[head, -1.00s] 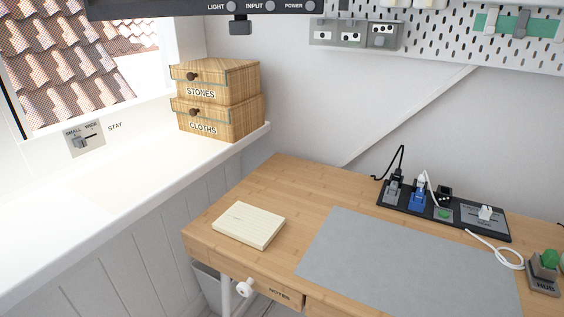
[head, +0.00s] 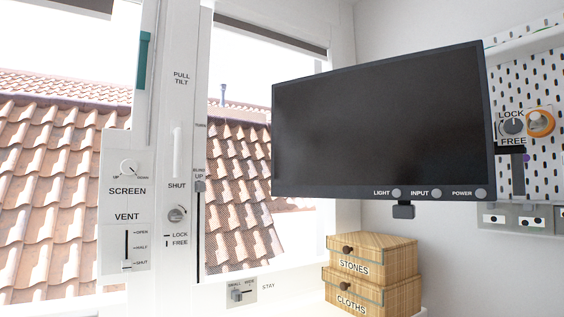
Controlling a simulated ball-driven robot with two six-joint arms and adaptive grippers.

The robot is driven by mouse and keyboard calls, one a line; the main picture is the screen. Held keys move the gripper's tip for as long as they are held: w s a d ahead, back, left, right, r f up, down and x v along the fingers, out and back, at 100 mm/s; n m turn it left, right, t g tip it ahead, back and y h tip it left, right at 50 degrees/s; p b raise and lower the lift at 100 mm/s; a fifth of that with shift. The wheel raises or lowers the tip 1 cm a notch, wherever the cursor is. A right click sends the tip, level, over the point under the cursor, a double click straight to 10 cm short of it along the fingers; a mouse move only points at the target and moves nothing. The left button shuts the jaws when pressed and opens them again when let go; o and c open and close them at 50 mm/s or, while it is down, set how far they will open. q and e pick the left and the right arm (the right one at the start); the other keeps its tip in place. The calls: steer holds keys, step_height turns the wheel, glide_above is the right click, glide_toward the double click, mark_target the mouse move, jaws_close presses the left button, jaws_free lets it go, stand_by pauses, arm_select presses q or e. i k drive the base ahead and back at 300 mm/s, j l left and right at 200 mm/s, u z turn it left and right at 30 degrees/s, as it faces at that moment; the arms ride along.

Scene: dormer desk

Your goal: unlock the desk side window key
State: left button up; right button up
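The window key is a round silver knob (head: 176,214) low on the white window post (head: 180,100), below a white handle (head: 177,152) by the word SHUT. LOCK and FREE labels (head: 177,239) with short marks are printed just under the key. The key is too small for me to tell which mark it points at. Neither of my grippers is in the head view.
Left of the post are a SCREEN dial (head: 128,167) and a VENT slider (head: 126,263). A BLIND slider (head: 199,187) is right of the key. A dark monitor (head: 380,120) hangs to the right, above wooden STONES (head: 374,257) and CLOTHS (head: 372,293) boxes. Another LOCK/FREE knob (head: 513,126) is at far right.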

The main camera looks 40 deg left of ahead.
mark_target(175, 217)
steer(key=u, duration=1.35)
